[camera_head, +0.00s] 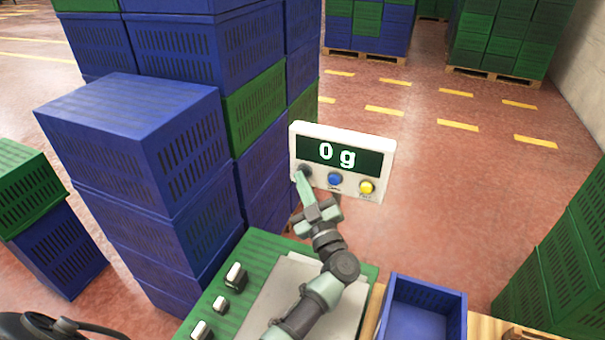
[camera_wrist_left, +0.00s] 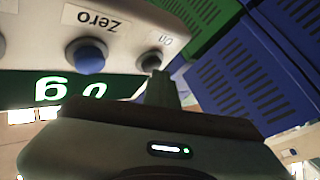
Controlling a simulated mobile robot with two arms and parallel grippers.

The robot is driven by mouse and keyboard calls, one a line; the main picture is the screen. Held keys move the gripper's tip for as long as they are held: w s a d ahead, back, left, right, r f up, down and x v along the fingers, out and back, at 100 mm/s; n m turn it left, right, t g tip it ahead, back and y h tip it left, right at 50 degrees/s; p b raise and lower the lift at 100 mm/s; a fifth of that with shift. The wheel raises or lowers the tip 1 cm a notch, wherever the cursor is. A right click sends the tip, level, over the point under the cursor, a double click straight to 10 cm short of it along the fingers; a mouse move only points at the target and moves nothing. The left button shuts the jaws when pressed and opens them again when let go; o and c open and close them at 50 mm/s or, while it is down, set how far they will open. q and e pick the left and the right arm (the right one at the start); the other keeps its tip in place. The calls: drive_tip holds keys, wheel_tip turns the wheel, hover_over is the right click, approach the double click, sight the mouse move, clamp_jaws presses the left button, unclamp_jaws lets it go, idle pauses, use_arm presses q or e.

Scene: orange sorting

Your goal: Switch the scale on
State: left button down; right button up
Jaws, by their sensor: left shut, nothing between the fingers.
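The scale's display box (camera_head: 343,158) stands above the scale's plate, and its lit screen reads "0 g". It has a dark button at the left, a blue button (camera_head: 335,179) in the middle and a yellow button (camera_head: 366,187) at the right. In the left wrist view the dark "On" button (camera_wrist_left: 151,61) is beside the blue "Zero" button (camera_wrist_left: 87,55). My left gripper (camera_head: 301,172) is shut and empty, its fingertips at the dark button, covering part of it. I cannot tell whether they press it. My right gripper is not in view.
The scale's pale plate (camera_head: 291,290) sits on a green base with several white-topped switches at its left. A blue crate (camera_head: 424,302) stands right of the scale. Stacked blue and green crates rise close on the left. Open floor (camera_head: 440,190) lies behind at the right.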

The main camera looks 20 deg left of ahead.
use_arm(q)
drive_tip(key=shift+s+p, duration=0.6)
drive_tip(key=shift+s, duration=0.3)
drive_tip(key=s+p, duration=0.3)
drive_tip(key=s, duration=0.2)
drive_tip(key=shift+d, duration=0.2)
drive_tip(key=shift+f, duration=0.1)
idle(0.5)
